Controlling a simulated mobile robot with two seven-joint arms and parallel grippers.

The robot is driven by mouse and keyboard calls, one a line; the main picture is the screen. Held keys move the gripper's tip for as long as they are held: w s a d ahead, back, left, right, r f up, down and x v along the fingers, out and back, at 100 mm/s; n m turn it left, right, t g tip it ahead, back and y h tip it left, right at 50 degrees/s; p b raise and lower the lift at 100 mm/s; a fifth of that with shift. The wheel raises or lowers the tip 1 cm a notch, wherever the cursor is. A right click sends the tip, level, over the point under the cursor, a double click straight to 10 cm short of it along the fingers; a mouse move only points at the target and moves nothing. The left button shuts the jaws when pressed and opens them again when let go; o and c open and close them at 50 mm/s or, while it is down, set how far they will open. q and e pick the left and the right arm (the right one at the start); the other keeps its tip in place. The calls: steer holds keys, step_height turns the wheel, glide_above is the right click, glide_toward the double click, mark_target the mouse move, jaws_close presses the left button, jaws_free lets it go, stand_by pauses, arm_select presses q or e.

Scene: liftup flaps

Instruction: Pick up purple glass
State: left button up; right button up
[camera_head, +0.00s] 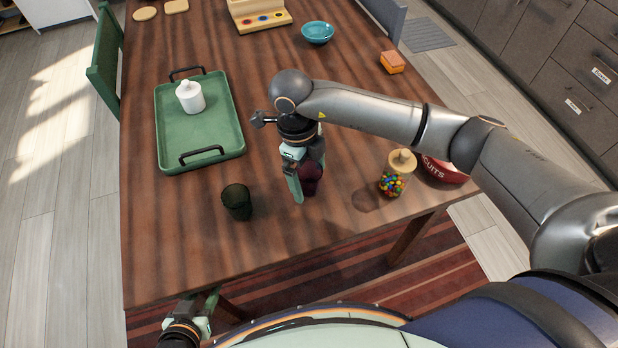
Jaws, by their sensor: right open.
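A purple glass (310,180) stands on the wooden table, partly hidden behind my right gripper. My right gripper (305,187) points down at the glass and is open. One pale green finger is in front of the glass on its left side; the other finger is mostly hidden. I cannot tell whether the fingers touch the glass. My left gripper (205,308) is low at the bottom left, beside the table's front edge and away from the glass. Its fingertips are partly hidden, so its opening is unclear.
A dark green glass (237,202) stands to the left. A candy jar (397,174) and red biscuit tin (442,169) stand to the right. A green tray (215,140) holds a white bottle (190,98). A blue bowl (318,33) and orange block (392,62) are farther back.

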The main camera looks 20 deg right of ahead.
steer(key=c, duration=1.5)
steer(key=shift+r, duration=0.1)
